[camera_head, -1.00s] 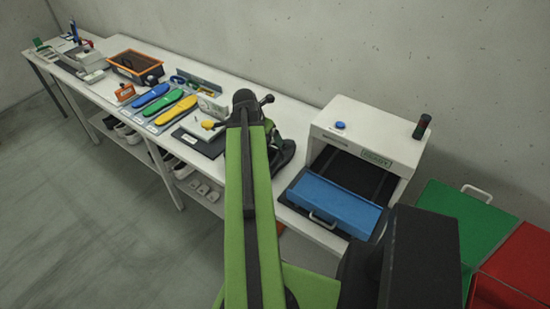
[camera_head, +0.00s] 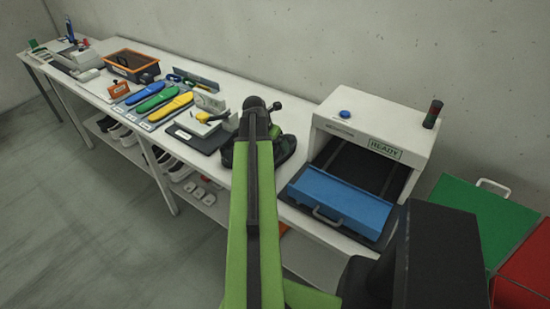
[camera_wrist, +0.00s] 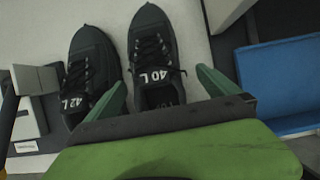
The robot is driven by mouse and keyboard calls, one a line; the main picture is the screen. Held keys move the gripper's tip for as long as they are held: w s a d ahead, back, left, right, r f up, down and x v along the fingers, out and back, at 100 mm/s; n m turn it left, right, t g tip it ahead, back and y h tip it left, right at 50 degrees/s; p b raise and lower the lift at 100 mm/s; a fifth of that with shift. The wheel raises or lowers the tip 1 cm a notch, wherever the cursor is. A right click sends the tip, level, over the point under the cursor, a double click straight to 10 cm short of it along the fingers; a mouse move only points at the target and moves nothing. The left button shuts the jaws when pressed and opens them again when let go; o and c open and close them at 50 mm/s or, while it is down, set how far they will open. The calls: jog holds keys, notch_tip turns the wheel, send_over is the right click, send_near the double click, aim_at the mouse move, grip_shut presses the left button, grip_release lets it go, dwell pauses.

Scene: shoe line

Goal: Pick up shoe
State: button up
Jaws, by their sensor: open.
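Two dark shoes stand side by side on the white bench in the wrist view. The right shoe (camera_wrist: 152,42) has a tag reading 40 L. My gripper (camera_wrist: 161,82) is open, with its green fingers apart on either side of the 40 L shoe's rear part. The left finger lies between the two shoes, close to the 42 L shoe. Whether either finger touches a shoe cannot be told. In the head view my arm hides most of the shoes; part of one shows at its right (camera_head: 286,149).
A white machine marked READY (camera_head: 375,122) with a blue flap (camera_head: 338,200) stands right of the shoes. Left along the bench are a dark board with a yellow-topped tool (camera_head: 208,117), coloured insoles (camera_head: 155,97) and an orange-rimmed bin (camera_head: 131,57). Green and red boxes (camera_head: 486,220) stand at far right.

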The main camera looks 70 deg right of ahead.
aim_at(274, 148)
jog(key=b+x, duration=0.4)
jog(key=x, duration=0.1)
jog(key=shift+w+f, duration=0.2)
jog(key=shift+r, duration=0.2)
jog(key=c, duration=1.7)
notch_tip(274, 148, up, 10)
jog(key=p, duration=1)
jog(key=shift+r, duration=0.15)
notch_tip(274, 148, down, 4)
jog(key=b, duration=0.3)
jog(key=shift+r, duration=0.4)
